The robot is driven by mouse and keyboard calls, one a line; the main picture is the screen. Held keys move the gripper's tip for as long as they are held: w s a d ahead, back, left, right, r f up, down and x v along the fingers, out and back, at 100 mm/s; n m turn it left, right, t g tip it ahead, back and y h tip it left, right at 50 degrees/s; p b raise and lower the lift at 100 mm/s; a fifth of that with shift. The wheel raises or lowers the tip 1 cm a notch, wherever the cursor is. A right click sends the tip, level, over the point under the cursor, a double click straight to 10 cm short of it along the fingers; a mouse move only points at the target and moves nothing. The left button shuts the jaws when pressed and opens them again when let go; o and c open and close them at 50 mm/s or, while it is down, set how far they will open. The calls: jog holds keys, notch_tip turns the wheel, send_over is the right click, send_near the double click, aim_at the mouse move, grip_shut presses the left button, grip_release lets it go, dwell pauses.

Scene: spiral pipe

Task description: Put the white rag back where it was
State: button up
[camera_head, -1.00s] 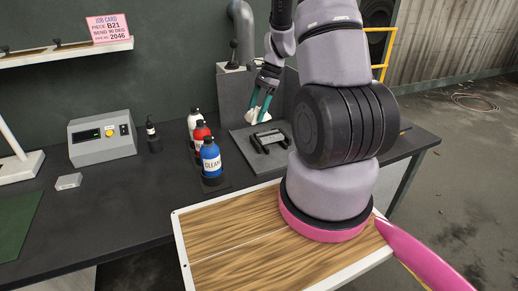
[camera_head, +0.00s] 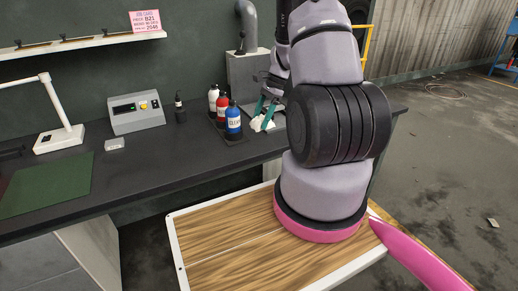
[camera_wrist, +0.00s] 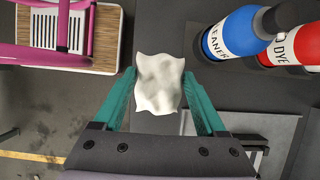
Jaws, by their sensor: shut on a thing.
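The white rag (camera_wrist: 158,82) is crumpled between the two teal fingers of my gripper (camera_wrist: 160,100) in the wrist view. My gripper is shut on it and holds it above the dark workbench (camera_head: 150,165). In the head view the white rag (camera_head: 262,124) hangs from my gripper (camera_head: 265,108), just right of the blue bottle (camera_head: 233,119). I cannot tell from the head view how high the rag is above the bench.
A red bottle (camera_head: 222,106) and a white bottle (camera_head: 213,97) stand beside the blue one. A grey box with a display (camera_head: 137,112), a small dark bottle (camera_head: 180,110), a lamp (camera_head: 58,138) and a green mat (camera_head: 45,185) lie farther left. The bench front is clear.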

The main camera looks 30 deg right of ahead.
aim_at(257, 146)
notch_tip(257, 146, down, 8)
jog(key=shift+f, duration=0.1)
dwell(0.4)
jog(key=o, duration=1.5)
jog(key=shift+o, duration=0.2)
